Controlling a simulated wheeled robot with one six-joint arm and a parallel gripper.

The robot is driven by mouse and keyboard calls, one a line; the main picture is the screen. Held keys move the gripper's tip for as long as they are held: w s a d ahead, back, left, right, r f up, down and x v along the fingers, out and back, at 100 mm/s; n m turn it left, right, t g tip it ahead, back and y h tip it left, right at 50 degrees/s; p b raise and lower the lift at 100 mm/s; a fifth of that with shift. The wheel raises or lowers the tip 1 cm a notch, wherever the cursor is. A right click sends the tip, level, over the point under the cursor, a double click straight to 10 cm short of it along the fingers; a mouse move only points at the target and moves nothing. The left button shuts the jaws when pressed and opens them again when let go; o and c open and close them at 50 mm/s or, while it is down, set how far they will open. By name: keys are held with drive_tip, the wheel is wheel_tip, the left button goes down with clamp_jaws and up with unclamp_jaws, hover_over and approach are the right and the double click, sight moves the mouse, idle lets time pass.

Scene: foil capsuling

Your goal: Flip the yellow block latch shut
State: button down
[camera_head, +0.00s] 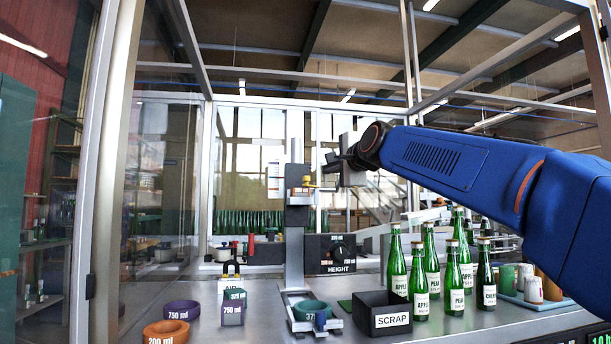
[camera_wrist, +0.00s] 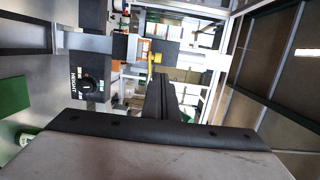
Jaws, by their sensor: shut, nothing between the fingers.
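The yellow block latch (camera_head: 310,185) is a small yellow piece on the block of the upright metal column, level with my gripper. It also shows in the wrist view as a yellow piece (camera_wrist: 154,58) just beyond my fingertips. My gripper (camera_head: 330,172) is shut and empty, just to the right of the latch in the head view. In the wrist view the dark fingers (camera_wrist: 161,78) lie together and point at the latch. I cannot tell whether they touch it. Whether the latch is open or shut is too small to tell.
Below stand a HEIGHT dial box (camera_head: 330,254), a black SCRAP bin (camera_head: 383,313) and several green bottles (camera_head: 421,285) at right. Purple (camera_head: 182,310) and orange (camera_head: 166,332) rings lie front left.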

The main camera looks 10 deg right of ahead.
sight(307, 177)
drive_tip(key=w, duration=0.4)
drive_tip(key=w+a, duration=0.1)
drive_tip(key=w, duration=0.4)
drive_tip(key=w+a, duration=0.1)
drive_tip(key=w, duration=0.3)
drive_tip(key=shift+w+a+f, duration=0.15)
drive_tip(key=shift+w+f, duration=0.05)
drive_tip(key=shift+f, duration=0.2)
